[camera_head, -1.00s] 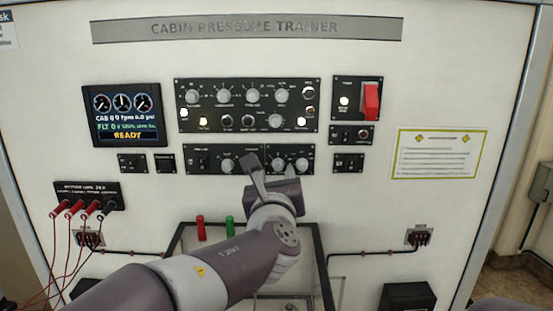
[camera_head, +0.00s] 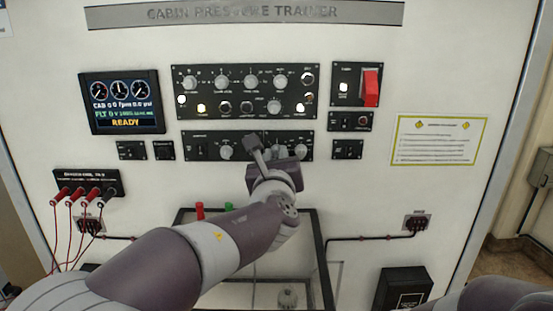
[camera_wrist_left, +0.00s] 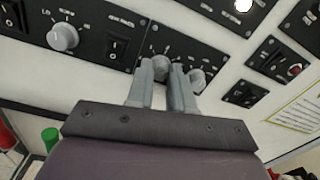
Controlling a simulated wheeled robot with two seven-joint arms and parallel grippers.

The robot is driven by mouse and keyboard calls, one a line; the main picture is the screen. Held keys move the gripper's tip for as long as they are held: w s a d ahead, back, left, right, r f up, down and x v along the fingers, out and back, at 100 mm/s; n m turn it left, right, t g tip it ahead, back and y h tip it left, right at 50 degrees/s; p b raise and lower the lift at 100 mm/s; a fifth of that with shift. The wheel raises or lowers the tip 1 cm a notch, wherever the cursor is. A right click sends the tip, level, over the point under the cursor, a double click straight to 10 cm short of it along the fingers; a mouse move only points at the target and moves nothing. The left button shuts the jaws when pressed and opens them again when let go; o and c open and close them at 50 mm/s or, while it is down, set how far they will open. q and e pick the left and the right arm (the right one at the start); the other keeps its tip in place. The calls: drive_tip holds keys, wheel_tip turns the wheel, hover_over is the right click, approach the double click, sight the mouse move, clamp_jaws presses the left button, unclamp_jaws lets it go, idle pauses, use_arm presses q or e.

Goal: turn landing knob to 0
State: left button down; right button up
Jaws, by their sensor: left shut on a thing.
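My left gripper (camera_head: 262,146) is at the lower black control strip (camera_head: 200,152) on the white trainer panel. In the left wrist view its two fingers (camera_wrist_left: 166,72) are close together and shut on a grey knob (camera_wrist_left: 160,62), most of which the fingers hide. A second grey knob (camera_wrist_left: 196,78) is just right of the fingers; in the head view it shows at the strip's right end (camera_head: 301,152). Another knob (camera_wrist_left: 62,37) with a white pointer sits to the left, marked LO beside it. The landing label and the held knob's scale cannot be read. My right gripper is not in view.
Above the strip is a larger black panel (camera_head: 246,92) with several knobs and lit buttons. A red switch (camera_head: 371,86) is at the right. A display (camera_head: 122,102) reads READY. Red cables (camera_head: 68,225) hang at the left. A dark-framed table (camera_head: 318,235) lies below the arm.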

use_arm(q)
drive_tip(key=n+b, duration=0.4)
drive_tip(key=b, duration=0.1)
drive_tip(key=n+b, duration=0.4)
drive_tip(key=b, duration=0.2)
drive_tip(key=n+b, duration=0.4)
drive_tip(key=b, duration=0.1)
drive_tip(key=shift+f, duration=0.4)
drive_tip(key=n+b, duration=0.3)
drive_tip(key=n, duration=0.1)
drive_tip(key=shift+y, duration=0.3)
drive_tip(key=n+b, duration=0.2)
drive_tip(key=n, duration=0.1)
drive_tip(key=shift+d+n, duration=0.1)
drive_tip(key=shift+n, duration=0.3)
drive_tip(key=n+b, duration=0.1)
drive_tip(key=n, duration=0.2)
drive_tip(key=shift+n+b, duration=0.3)
drive_tip(key=shift+r+n+b, duration=0.15)
drive_tip(key=shift+n+b, duration=0.3)
drive_tip(key=shift+n, duration=1.55)
drive_tip(key=c, duration=1.1)
unclamp_jaws()
drive_tip(key=shift+o, duration=0.5)
